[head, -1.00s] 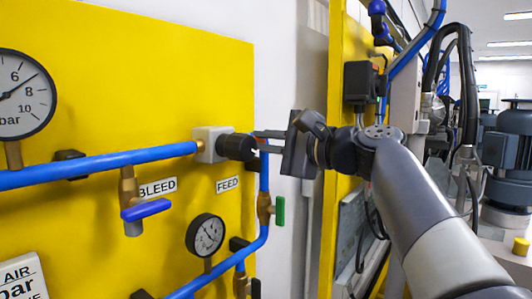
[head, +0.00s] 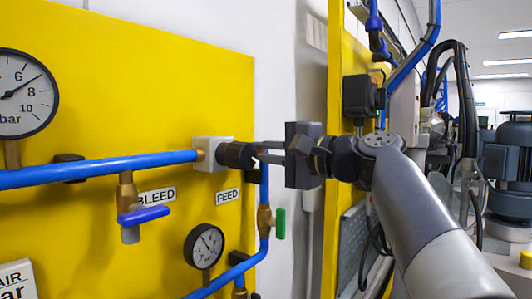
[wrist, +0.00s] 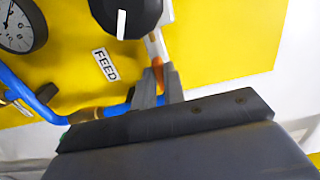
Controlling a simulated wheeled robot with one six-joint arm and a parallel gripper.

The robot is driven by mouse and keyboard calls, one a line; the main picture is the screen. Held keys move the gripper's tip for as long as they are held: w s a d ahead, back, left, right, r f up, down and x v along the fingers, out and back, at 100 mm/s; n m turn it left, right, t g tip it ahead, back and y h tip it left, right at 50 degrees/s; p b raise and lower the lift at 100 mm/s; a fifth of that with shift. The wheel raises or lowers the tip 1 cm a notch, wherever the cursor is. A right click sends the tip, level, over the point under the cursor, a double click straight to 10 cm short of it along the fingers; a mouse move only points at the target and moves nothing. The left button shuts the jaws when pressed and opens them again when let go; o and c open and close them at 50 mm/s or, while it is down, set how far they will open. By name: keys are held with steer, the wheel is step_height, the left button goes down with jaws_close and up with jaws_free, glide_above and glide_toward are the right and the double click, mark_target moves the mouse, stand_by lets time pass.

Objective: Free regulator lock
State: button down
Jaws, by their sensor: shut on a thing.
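The regulator has a pale square body (head: 208,154) on the blue pipe and a black knob (head: 235,155) facing right. In the wrist view the knob (wrist: 122,16) carries a white mark. The orange lock piece (wrist: 157,66) sits beside the knob, at the end of a pale strip. My gripper (head: 264,152) reaches in from the right, its fingertips just off the knob's outer end. In the wrist view my gripper (wrist: 157,82) is shut on the lock, with a finger on each side.
A blue-handled bleed valve (head: 143,214) is at lower left. A green-handled valve (head: 279,223) is close below my gripper. A small gauge (head: 204,245) and a large gauge (head: 25,95) are on the yellow panel.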

steer(key=shift+f, duration=0.1)
steer(key=c, duration=1.5)
jaws_free()
steer(key=shift+s+d, duration=0.1)
steer(key=b+v, duration=0.2)
steer(key=v, duration=0.8)
steer(key=shift+s+d, duration=0.2)
steer(key=shift+d, duration=0.05)
